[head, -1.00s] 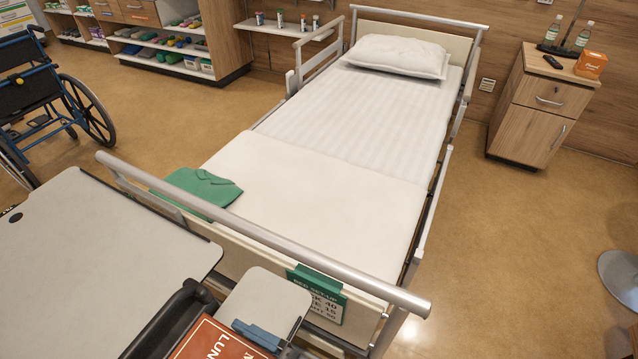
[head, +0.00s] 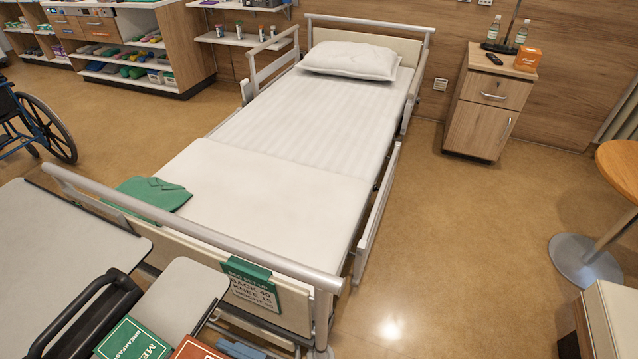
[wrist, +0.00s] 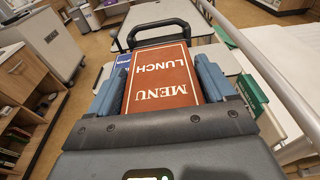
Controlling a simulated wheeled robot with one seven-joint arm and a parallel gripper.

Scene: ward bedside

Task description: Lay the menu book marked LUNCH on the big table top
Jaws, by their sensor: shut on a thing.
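The red menu book marked LUNCH (wrist: 160,80) is between the two blue fingers of my gripper (wrist: 163,88), which is shut on it. Its lettering is upside down in the wrist view. The book also shows at the bottom edge of the head view (head: 198,349), mostly cut off, with a blue part of my gripper beside it. The big grey table top (head: 62,245) is at the left of the head view, and its visible part is bare. A smaller grey top (head: 187,297) is to its right. The book is apart from the big top, nearer to me.
A green BREAKFAST menu book (head: 130,341) lies left of the red one, near a black handle (head: 88,310). A blue book (wrist: 124,60) shows behind the red one. The bed's foot rail (head: 190,222) stands beyond the tops. A round wooden table (head: 622,165) is at the right.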

